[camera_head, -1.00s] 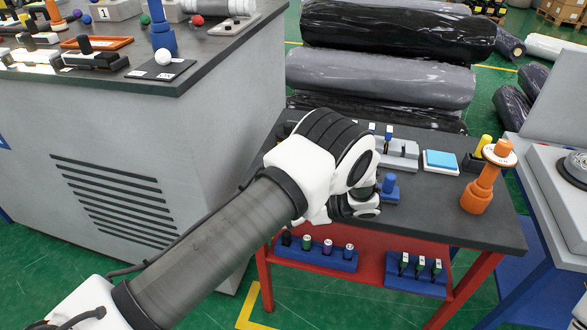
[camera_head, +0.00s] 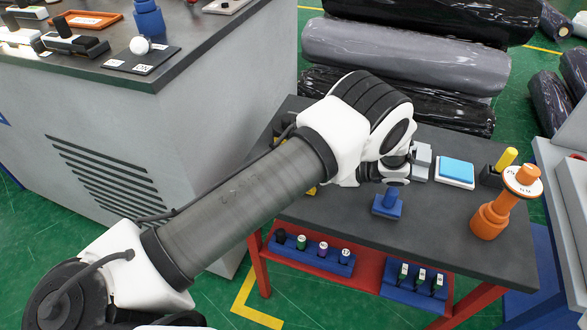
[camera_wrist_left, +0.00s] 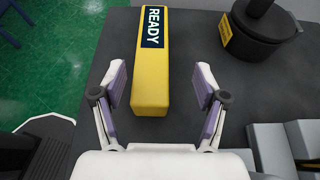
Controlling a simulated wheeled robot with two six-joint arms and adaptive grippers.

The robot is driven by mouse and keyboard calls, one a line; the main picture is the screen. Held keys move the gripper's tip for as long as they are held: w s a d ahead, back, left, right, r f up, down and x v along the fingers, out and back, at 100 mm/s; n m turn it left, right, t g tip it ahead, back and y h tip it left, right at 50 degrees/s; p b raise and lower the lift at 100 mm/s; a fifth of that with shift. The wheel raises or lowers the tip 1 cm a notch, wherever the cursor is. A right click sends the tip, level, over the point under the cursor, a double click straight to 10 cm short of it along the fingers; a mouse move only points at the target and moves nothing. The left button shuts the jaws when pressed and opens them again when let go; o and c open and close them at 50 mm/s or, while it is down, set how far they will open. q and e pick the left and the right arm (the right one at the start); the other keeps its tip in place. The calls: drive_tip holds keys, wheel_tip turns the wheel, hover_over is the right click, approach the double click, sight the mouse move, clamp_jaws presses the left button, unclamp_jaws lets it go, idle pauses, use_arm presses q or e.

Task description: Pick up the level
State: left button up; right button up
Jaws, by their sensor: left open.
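A long yellow bar with a dark READY label (camera_wrist_left: 152,60), which looks like the level, lies on the dark table in the left wrist view. My left gripper (camera_wrist_left: 161,82) is open, with its two fingers apart on either side of the bar's near part in that picture. No contact with the bar shows, and the height above it is hard to tell. In the head view my left arm covers the gripper, and only a small yellow patch (camera_head: 312,190) shows below the arm. My right gripper is not in view.
A dark round object with a yellow label (camera_wrist_left: 262,35) stands right of the bar. Grey blocks (camera_wrist_left: 285,145) lie nearer. On the table (camera_head: 440,215) are a blue piece (camera_head: 387,205), a blue-topped block (camera_head: 457,170) and an orange stand (camera_head: 490,218). A grey cabinet (camera_head: 215,110) is left.

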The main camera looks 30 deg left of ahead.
use_arm(q)
drive_tip(key=shift+s+a+p, duration=0.45)
drive_tip(key=shift+a, duration=0.2)
drive_tip(key=shift+s+a+p, duration=0.4)
drive_tip(key=shift+s+a, duration=0.05)
drive_tip(key=shift+a, duration=0.15)
drive_tip(key=x, duration=0.1)
drive_tip(key=p+x, duration=0.1)
drive_tip(key=x, duration=0.1)
drive_tip(key=shift+w+d+f, duration=0.1)
drive_tip(key=shift+d+f, duration=0.05)
drive_tip(key=shift+f, duration=0.1)
drive_tip(key=shift+w+a+f, duration=0.1)
drive_tip(key=shift+a+f, duration=0.15)
drive_tip(key=shift+f, duration=0.15)
drive_tip(key=shift+r, duration=0.1)
drive_tip(key=c, duration=0.5)
drive_tip(key=shift+d, duration=0.1)
clamp_jaws()
drive_tip(key=shift+r, duration=0.1)
